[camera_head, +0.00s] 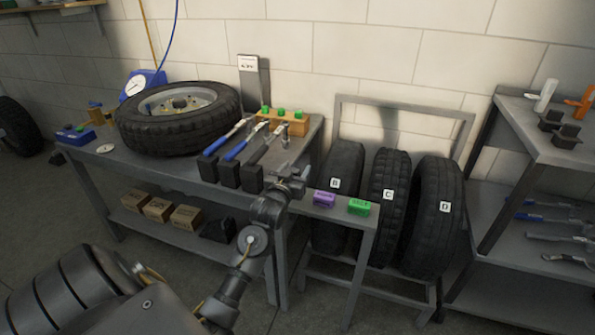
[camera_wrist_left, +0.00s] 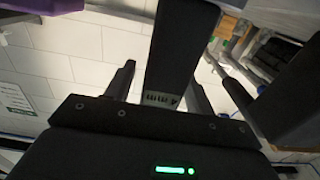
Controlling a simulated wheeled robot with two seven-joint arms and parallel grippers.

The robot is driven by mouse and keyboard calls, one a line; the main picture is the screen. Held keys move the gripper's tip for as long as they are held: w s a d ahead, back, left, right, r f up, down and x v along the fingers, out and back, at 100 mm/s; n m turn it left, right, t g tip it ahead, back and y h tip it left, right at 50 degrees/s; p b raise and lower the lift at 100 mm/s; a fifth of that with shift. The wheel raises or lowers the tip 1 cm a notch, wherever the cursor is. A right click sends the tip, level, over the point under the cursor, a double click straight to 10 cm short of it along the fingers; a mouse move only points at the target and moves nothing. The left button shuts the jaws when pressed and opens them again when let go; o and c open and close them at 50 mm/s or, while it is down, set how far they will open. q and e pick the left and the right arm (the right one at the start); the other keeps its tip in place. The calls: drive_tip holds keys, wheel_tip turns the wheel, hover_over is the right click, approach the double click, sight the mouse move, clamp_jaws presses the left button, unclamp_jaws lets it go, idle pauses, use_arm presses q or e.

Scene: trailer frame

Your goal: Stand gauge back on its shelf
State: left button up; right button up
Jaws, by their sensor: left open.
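A blue gauge (camera_head: 140,84) with a round white dial stands at the back left of the workbench, behind the tyre. My left gripper (camera_head: 291,181) is at the bench's right front corner, well to the right of that gauge. In the wrist view my left gripper (camera_wrist_left: 160,85) has its fingers apart. Which shelf belongs to the gauge cannot be told. My right gripper is not in view.
A tyre on its rim (camera_head: 180,117) and several blue- and black-handled tools (camera_head: 236,140) lie on the workbench (camera_head: 125,172). A purple block (camera_head: 324,199) and a green block (camera_head: 359,208) sit on the low stand right of my gripper. Tyres B, C and D (camera_head: 388,205) stand in a rack.

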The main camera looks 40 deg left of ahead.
use_arm(q)
drive_tip(key=shift+r, duration=0.2)
drive_tip(key=v, duration=1.2)
drive_tip(key=s+d+f+m+g+h, duration=0.1)
drive_tip(key=s+d+f+g+h, duration=0.2)
drive_tip(key=f, duration=0.7)
drive_tip(key=s+d+f+m+g+h, duration=0.1)
drive_tip(key=d+f+m+g, duration=0.3)
drive_tip(key=f, duration=0.6)
drive_tip(key=s+d+f+g+h, duration=0.1)
drive_tip(key=s+d+f+g, duration=0.2)
drive_tip(key=s+f, duration=0.6)
drive_tip(key=s+d+f+m+g+h, duration=0.1)
drive_tip(key=s+d+f+g, duration=0.3)
drive_tip(key=s+d+f, duration=0.4)
drive_tip(key=s+f, duration=0.1)
drive_tip(key=s, duration=0.1)
drive_tip(key=shift+s+d+f+p, duration=0.15)
drive_tip(key=shift+s+f+p, duration=0.15)
drive_tip(key=shift+s+f, duration=0.1)
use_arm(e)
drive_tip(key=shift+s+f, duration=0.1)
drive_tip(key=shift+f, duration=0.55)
use_arm(q)
drive_tip(key=shift+r, duration=0.1)
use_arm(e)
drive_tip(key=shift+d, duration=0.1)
